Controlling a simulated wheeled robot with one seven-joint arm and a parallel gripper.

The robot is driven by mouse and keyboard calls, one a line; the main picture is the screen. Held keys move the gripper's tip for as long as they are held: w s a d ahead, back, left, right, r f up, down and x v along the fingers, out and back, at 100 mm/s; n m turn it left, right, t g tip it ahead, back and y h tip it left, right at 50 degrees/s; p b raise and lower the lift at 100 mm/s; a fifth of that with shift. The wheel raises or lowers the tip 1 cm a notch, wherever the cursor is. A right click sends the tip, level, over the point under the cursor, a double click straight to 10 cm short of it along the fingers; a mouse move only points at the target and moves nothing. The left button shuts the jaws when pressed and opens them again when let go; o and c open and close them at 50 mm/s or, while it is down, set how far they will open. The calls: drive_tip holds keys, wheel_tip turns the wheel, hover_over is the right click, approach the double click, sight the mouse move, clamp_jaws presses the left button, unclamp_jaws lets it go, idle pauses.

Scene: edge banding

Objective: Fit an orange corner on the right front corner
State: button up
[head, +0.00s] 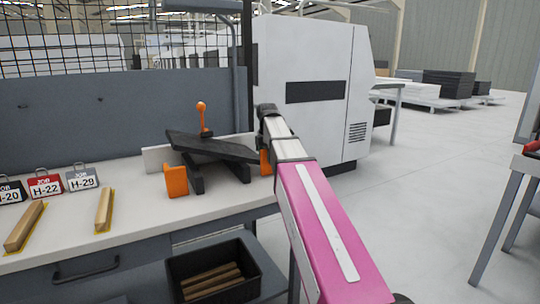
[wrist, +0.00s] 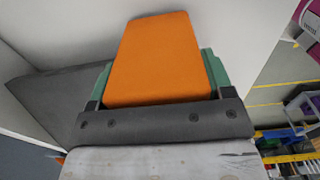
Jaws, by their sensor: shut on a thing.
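My gripper (wrist: 158,78) is shut on an orange corner (wrist: 157,48), with green pads showing at both sides of it in the wrist view. In the head view my arm hides the gripper. An orange piece (head: 265,162) shows just left of my arm, at the right end of the dark board; I cannot tell for sure that it is the held one. Another orange corner (head: 176,180) stands at the front left. A dark grey board (head: 215,146) lies tilted on dark supports, and a white panel (head: 155,159) shows behind it. Contact at the right front corner is hidden.
An orange-handled clamp (head: 202,116) stands above the dark board. A black bin (head: 214,270) with wood pieces is below. A white machine (head: 310,85) stands behind.

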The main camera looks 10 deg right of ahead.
drive_tip(key=shift+w+a, duration=0.15)
drive_tip(key=shift+a, duration=0.1)
drive_tip(key=o, duration=0.9)
